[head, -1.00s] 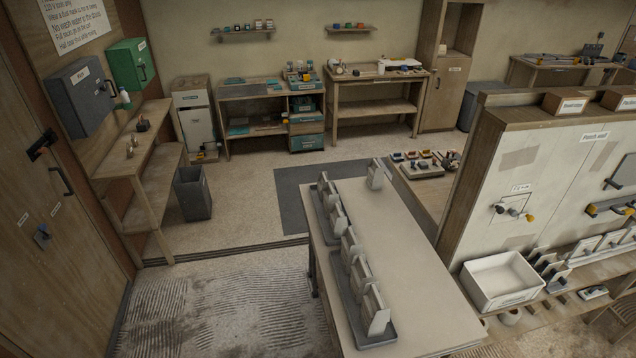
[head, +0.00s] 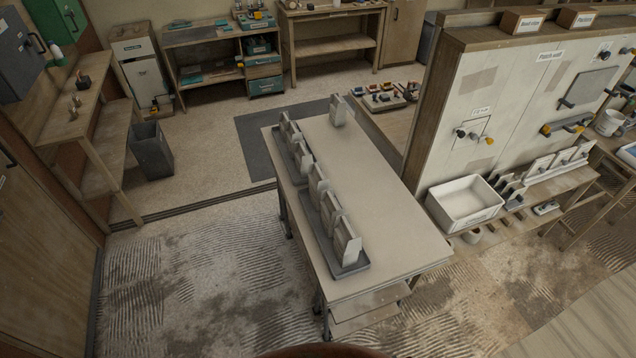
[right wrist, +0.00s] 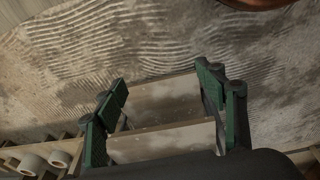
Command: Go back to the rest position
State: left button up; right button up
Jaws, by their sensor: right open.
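My right gripper (right wrist: 165,90) shows in the right wrist view with its two green fingers spread apart and nothing between them. It hangs over the floor and pale wooden boards, with no contact visible. Neither gripper shows in the head view, and my left gripper is in no view.
A pale table (head: 375,220) with grey trays of upright slabs stands in the middle. A panel wall (head: 515,110) and a white bin (head: 465,203) are on the right. A dark bin (head: 151,150) stands at the left. The ridged floor (head: 200,270) at front left is clear.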

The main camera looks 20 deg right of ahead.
jog(key=s+f+g+b, duration=0.1)
jog(key=s+f, duration=1.4)
jog(key=s, duration=0.1)
jog(key=shift+s+f+n+b, duration=0.2)
jog(key=shift+s+n+b, duration=0.05)
jog(key=shift+n+b, duration=0.05)
